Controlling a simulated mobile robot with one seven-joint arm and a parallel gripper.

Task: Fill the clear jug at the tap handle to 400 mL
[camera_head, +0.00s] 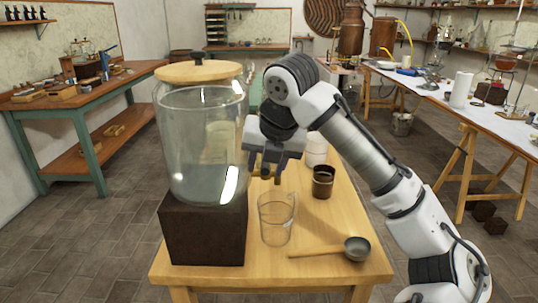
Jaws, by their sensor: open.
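A large glass dispenser jar (200,130) with a wooden lid stands on a dark block (203,230) at the left of the wooden table. Cloudy, pale contents show inside it. A small brass-coloured tap (265,174) shows at the jar's right side, partly hidden by my gripper. My gripper (268,168) is open and is close around or beside the tap; I cannot tell if it touches. The clear jug (276,220) stands upright on the table just below and right of the tap. It looks empty, though its contents are hard to tell.
A ladle (352,248) lies on the table (225,275) at front right. A dark brown cup (323,182) and a white container (316,149) stand behind the jug. My arm spans the table's right side. Side benches stand left and right, with floor between.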

